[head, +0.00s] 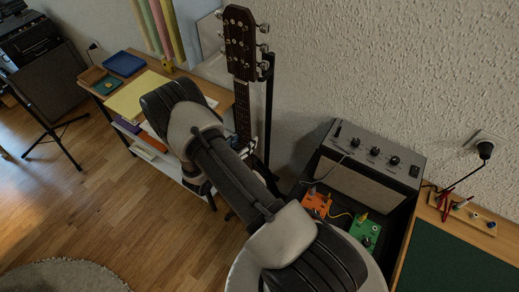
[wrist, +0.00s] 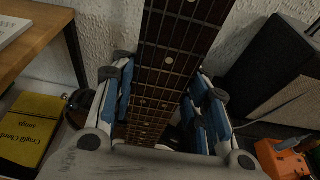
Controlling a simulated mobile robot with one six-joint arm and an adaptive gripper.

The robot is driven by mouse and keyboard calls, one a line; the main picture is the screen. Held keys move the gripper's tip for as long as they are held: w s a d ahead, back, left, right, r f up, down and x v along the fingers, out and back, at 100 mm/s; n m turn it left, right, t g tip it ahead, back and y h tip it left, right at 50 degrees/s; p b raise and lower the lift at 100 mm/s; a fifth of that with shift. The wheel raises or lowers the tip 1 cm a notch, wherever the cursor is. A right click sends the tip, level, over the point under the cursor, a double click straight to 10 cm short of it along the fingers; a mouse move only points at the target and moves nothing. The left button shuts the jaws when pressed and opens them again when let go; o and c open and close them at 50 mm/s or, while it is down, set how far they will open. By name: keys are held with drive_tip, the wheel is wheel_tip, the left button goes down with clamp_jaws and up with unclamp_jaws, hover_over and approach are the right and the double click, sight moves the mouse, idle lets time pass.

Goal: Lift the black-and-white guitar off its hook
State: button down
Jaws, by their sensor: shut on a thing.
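The guitar shows its dark headstock with metal tuning pegs (head: 241,42) and its dark fretted neck in the head view, standing nearly upright near the wall. Its body is hidden behind my arm. In the wrist view the neck (wrist: 172,55) runs from the top edge down between the fingers. My gripper (wrist: 162,78) is shut on the neck, with a blue-padded finger at either side. A black upright post (head: 267,85) stands just right of the neck. Whether the headstock touches a hook cannot be told.
A grey amplifier (head: 372,150) stands close on the right, with an orange pedal (head: 316,203) and a green pedal (head: 365,234) before it. A wooden shelf table (head: 222,96) with books and trays is close on the left. The textured wall is behind.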

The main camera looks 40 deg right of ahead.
drive_tip(key=shift+f+v, duration=0.2)
drive_tip(key=shift+v, duration=0.85)
drive_tip(key=shift+f+v, duration=0.15)
drive_tip(key=shift+v, duration=0.85)
drive_tip(key=shift+a, duration=0.15)
